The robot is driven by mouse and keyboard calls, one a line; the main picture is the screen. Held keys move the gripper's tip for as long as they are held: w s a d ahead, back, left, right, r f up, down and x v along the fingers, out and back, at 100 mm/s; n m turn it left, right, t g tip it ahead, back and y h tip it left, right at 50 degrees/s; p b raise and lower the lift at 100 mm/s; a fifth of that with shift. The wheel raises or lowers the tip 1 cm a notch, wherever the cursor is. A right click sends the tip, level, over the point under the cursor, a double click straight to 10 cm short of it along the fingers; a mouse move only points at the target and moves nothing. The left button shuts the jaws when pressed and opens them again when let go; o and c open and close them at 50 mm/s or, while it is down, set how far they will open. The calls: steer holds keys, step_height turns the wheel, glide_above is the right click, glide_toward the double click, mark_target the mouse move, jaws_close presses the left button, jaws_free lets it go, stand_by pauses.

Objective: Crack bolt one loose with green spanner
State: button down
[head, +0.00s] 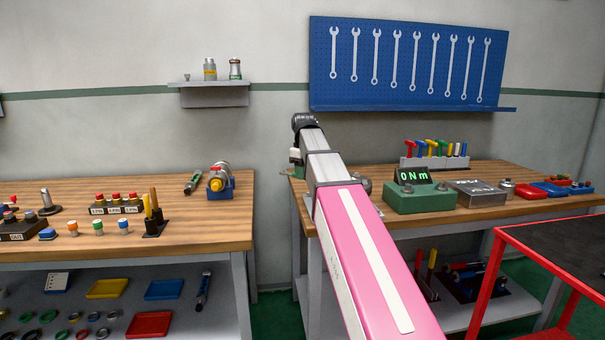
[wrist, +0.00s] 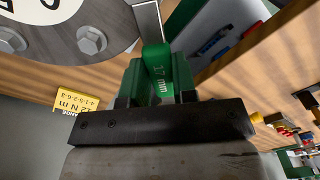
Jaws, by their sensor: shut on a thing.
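In the wrist view my gripper (wrist: 158,78) is shut on the green handle of the green spanner (wrist: 160,72), which is marked 17 mm. The spanner's metal shaft (wrist: 147,20) runs up out of the frame, so its far end is hidden. I cannot tell which bolt is number one, or whether the spanner sits on a bolt.
A green box (head: 420,198) with a display reading 0 N m stands on the right bench (head: 480,212). A yellow tag (wrist: 75,103) lies by the flange in the wrist view. A red-framed cart (head: 500,265) stands at right. A gap separates the two benches.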

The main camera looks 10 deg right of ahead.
steer(key=shift+s+d, duration=0.45)
steer(key=shift+s, duration=0.05)
stand_by(0.5)
steer(key=shift+s+a+n, duration=0.25)
steer(key=shift+a+n, duration=0.05)
steer(key=shift+n, duration=0.3)
steer(key=shift+s, duration=0.1)
steer(key=shift+s+a+n, duration=0.25)
steer(key=shift+n, duration=0.35)
steer(key=shift+s, duration=0.1)
steer(key=shift+s+a+n, duration=0.2)
steer(key=shift+s+n, duration=0.05)
steer(key=shift+n, duration=0.35)
